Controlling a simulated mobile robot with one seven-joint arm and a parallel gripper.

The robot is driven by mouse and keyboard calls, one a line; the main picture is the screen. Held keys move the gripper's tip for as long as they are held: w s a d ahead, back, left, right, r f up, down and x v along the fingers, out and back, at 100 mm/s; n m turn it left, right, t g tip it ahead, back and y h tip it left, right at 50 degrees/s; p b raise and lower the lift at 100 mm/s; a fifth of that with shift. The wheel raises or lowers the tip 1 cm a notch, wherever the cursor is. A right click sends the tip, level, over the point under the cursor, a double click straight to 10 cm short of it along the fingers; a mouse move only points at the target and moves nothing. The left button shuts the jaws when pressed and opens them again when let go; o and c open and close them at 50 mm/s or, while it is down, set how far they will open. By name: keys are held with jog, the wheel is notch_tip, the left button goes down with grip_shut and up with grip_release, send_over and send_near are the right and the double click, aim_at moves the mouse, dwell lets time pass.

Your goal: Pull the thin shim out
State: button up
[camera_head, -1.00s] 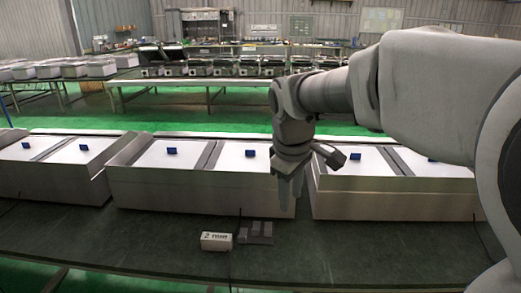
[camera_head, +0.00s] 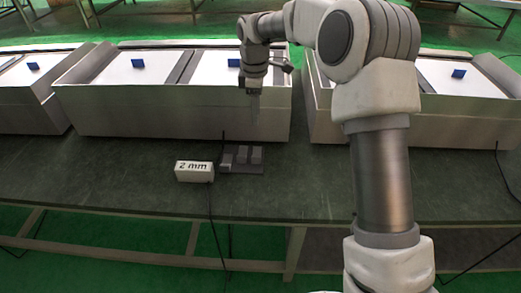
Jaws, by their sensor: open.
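My gripper (camera_head: 254,112) points down in front of the middle metal box, above and slightly behind a small grey holder (camera_head: 256,171). It is open, with nothing visible between its fingers. The holder lies flat on the dark table and carries several small grey upright pieces (camera_head: 242,155). I cannot tell which piece is the thin shim at this size. A white block marked "2 mm" (camera_head: 194,171) sits just left of the holder.
Open metal boxes (camera_head: 170,112) with white panels and blue tabs (camera_head: 138,63) stand along the back of the dark table (camera_head: 120,190). A thin black cable (camera_head: 212,215) runs down over the front edge. The table right of the holder is mostly clear.

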jog(key=w+f, duration=0.1)
jog(key=f, duration=0.1)
jog(key=b, duration=0.6)
send_near(257, 152)
jog(key=s+f, duration=0.2)
jog(key=f, duration=0.1)
jog(key=s+f, duration=0.3)
jog(key=shift+a, duration=0.1)
grip_shut()
dwell(0.7)
